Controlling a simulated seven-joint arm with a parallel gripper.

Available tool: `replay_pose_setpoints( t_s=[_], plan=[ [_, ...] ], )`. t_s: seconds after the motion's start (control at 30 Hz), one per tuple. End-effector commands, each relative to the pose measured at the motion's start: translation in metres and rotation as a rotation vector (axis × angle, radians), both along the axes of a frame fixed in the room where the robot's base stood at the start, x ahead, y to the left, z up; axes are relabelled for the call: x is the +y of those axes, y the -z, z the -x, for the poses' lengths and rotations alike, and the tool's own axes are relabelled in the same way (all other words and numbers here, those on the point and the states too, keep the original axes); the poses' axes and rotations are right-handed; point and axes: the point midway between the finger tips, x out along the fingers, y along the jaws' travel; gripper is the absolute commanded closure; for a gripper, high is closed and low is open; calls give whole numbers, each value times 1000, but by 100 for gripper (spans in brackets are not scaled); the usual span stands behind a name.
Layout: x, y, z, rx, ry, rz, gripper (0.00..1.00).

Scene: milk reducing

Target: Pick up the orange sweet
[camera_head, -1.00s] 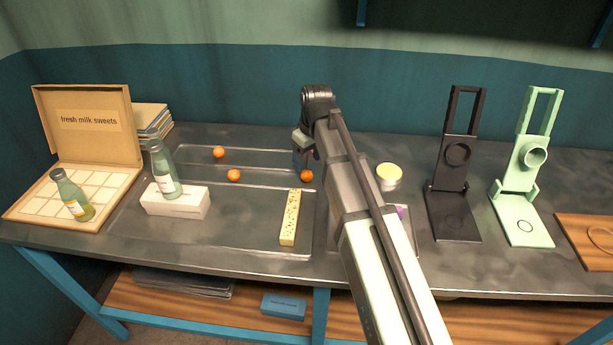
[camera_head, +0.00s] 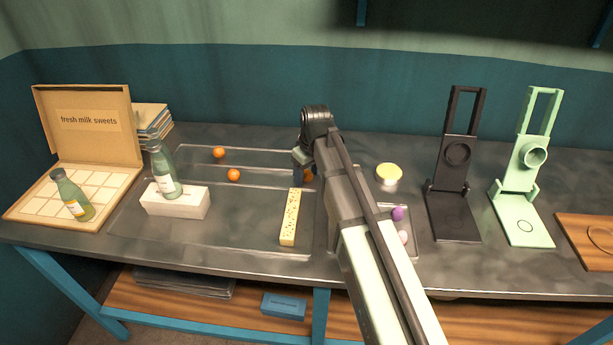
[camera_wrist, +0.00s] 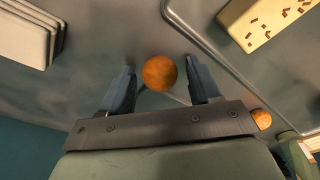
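An orange sweet (camera_wrist: 159,73) lies between the fingertips of my gripper (camera_wrist: 160,82) in the wrist view, with a small gap visible on each side. In the head view the same sweet (camera_head: 309,175) is mostly hidden behind my gripper (camera_head: 302,170), at the right end of the recessed metal area. My gripper is open and low over the table. Two other orange sweets (camera_head: 219,152) and (camera_head: 234,175) lie to its left. One more orange sweet (camera_wrist: 262,119) shows at the right in the wrist view.
A speckled bar (camera_head: 290,217) lies just in front of my gripper. A bottle (camera_head: 164,170) on a white block (camera_head: 176,203) stands left.

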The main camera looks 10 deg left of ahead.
Motion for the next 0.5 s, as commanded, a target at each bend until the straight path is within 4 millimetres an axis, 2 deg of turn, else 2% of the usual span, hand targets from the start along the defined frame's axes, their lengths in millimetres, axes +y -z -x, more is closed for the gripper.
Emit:
replay_pose_setpoints(
  t_s=[0.07, 0.5],
  plan=[
    [0, 0, 0, 0, 0, 0, 46],
    [0, 0, 0, 0, 0, 0, 88]
  ],
)
